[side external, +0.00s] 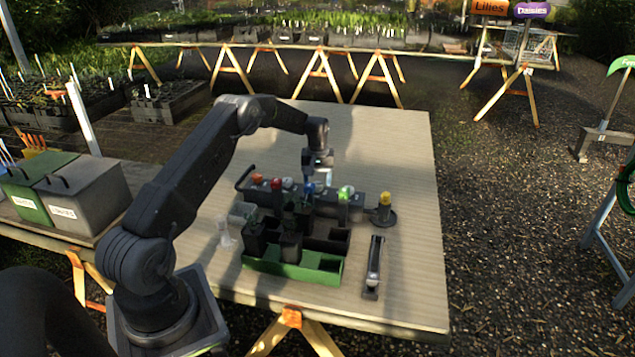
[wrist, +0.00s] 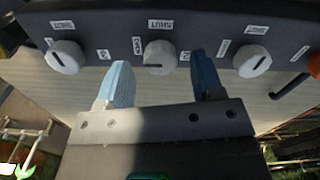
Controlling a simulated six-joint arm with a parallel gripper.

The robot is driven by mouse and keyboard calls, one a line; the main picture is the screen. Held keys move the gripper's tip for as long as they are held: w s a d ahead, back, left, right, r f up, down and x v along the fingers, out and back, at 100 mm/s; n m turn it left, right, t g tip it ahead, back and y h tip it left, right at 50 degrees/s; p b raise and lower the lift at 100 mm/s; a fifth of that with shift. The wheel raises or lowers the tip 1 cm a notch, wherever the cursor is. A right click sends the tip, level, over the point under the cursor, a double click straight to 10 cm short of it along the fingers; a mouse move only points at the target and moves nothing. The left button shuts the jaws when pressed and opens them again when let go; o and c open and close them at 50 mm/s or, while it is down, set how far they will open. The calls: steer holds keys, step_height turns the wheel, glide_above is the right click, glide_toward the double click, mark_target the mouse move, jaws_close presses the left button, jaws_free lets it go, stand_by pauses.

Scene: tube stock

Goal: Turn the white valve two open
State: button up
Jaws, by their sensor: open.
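A dark panel (wrist: 205,22) crosses the top of the wrist view with three white valve knobs, each with a dark line. The middle knob (wrist: 160,57), which I take to be valve two, has its line roughly level in the picture. Labels around it include "SHUT" above and one that seems to read "OPEN" on its left. My gripper (wrist: 160,62) is open and empty, with blue fingers on either side of this knob in the picture; contact cannot be told. In the side view, my gripper (side external: 309,187) hangs over the panel and partly hides it.
White knobs stand left (wrist: 65,57) and right (wrist: 252,60) of the middle one. A green tray (side external: 290,272) with dark pots is in front of the panel. A yellow-topped button (side external: 385,200) and a grey tool (side external: 374,265) lie right.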

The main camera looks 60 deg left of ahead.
mark_target(318, 184)
step_height(318, 184, up, 13)
steer(key=shift+f, duration=0.15)
stand_by(0.4)
steer(key=s+d+r+m+t, duration=0.1)
steer(key=s+d+r+m, duration=0.25)
steer(key=d+r, duration=0.6)
steer(key=s+d+r+m+t, duration=0.2)
steer(key=s+d+r, duration=0.4)
steer(key=d, duration=0.7)
steer(key=s+d+f+m+t, duration=0.1)
steer(key=s+d+m, duration=0.2)
steer(key=s+d, duration=0.3)
steer(key=s+d+f+m+t, duration=0.1)
steer(key=s+d+m, duration=0.2)
steer(key=s+d, duration=0.4)
steer(key=s, duration=0.7)
steer(key=shift+s+t, duration=0.3)
steer(key=shift+s, duration=0.05)
